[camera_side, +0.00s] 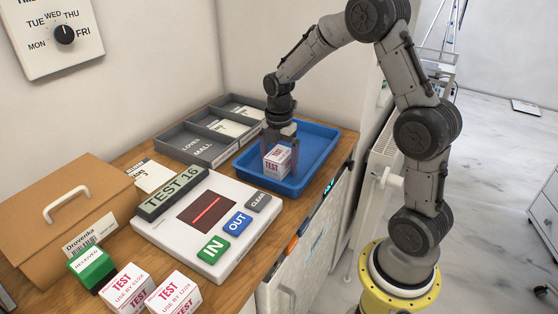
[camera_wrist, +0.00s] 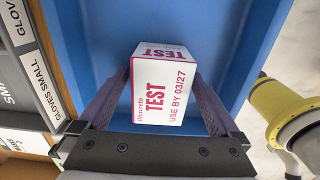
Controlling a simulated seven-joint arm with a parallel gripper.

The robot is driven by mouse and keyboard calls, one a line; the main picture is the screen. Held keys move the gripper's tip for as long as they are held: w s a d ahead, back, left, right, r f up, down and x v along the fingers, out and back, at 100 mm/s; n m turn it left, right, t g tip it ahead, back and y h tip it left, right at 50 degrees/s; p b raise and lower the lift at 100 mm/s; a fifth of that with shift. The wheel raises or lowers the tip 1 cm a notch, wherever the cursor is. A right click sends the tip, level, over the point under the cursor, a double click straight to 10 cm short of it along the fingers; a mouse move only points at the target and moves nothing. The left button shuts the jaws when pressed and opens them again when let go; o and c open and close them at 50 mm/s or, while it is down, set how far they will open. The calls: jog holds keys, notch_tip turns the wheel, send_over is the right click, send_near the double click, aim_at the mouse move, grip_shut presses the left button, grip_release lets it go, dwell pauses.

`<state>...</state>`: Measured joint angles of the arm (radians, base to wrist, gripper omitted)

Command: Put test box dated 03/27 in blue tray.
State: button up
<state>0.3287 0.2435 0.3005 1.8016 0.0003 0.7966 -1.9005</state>
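The test box (camera_side: 277,162) is white with pink print. In the wrist view the test box (camera_wrist: 160,90) reads "TEST" and "USE BY 03/27". It is inside the outline of the blue tray (camera_side: 318,146), near the tray's front left part, low over or on its floor; I cannot tell if it touches. My gripper (camera_side: 281,146) points down with one finger on each side of the box. In the wrist view the fingertips of my gripper (camera_wrist: 164,72) lie against the box's sides. The tray (camera_wrist: 232,40) fills the background there.
A scanner (camera_side: 207,220) with IN, OUT and CLEAR keys lies left of the tray. A grey divided organizer (camera_side: 196,143) is behind it. A cardboard case (camera_side: 62,205) stands left.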

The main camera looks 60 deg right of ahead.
aim_at(279, 153)
jog(key=shift+r, duration=0.1)
notch_tip(279, 153, up, 12)
jog(key=shift+r, duration=0.1)
jog(key=s+a+r+m+t, duration=0.2)
jog(key=s+a+r+m, duration=0.3)
jog(key=s+a+m, duration=0.3)
jog(key=s+a+f+m+t, duration=0.2)
jog(key=s+a+m+t, duration=0.1)
jog(key=s+m, duration=0.7)
jog(key=s+a, duration=0.1)
jog(key=s, duration=0.1)
jog(key=shift+s+a+t, duration=0.3)
jog(key=shift+s+a, duration=0.05)
